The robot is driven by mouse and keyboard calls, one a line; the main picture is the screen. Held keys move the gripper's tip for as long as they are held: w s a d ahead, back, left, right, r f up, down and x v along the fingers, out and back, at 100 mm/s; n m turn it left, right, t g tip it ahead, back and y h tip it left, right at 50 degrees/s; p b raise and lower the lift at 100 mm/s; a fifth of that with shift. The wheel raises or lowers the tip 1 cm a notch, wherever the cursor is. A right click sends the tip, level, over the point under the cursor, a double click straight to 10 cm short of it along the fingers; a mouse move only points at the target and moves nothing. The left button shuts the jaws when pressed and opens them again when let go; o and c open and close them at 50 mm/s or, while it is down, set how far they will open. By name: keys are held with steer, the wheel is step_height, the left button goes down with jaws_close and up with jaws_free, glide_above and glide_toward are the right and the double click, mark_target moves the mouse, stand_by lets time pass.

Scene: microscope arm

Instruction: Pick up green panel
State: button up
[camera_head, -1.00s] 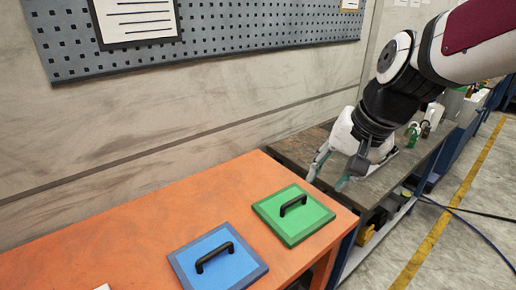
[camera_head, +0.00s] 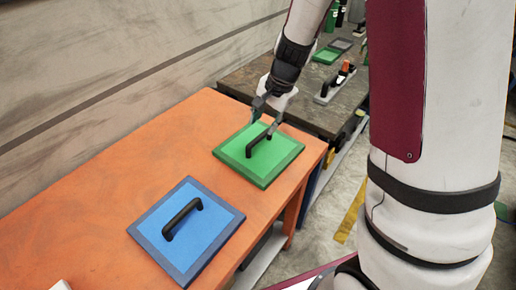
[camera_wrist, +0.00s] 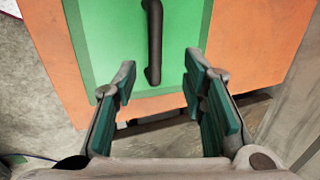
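The green panel (camera_head: 272,166) lies flat on the orange table, with a black bar handle (camera_head: 258,145) on top. In the wrist view the panel (camera_wrist: 106,44) fills the upper middle, and its handle (camera_wrist: 154,44) runs lengthwise between the lines of the two fingers. My gripper (camera_head: 264,122) is above the panel's far edge, close to the handle. In the wrist view my gripper (camera_wrist: 164,98) is open, with teal pads apart and nothing between them. The handle lies ahead of the fingertips, not visibly touched.
A blue panel (camera_head: 214,226) with a black handle lies nearer on the orange table (camera_head: 110,160). A dark bench (camera_head: 318,112) behind holds a grey tool-like object (camera_head: 335,84) and other panels. The table's left part is clear.

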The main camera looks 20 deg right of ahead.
mark_target(260, 137)
steer(key=x, duration=0.2)
steer(key=shift+f, duration=0.25)
steer(key=x, duration=0.4)
steer(key=shift+s+f+b, duration=0.15)
steer(key=shift+s+b, duration=0.1)
steer(key=shift+b, duration=0.05)
steer(key=shift+w+a+f, duration=0.15)
steer(key=shift+f, duration=0.35)
jaws_close()
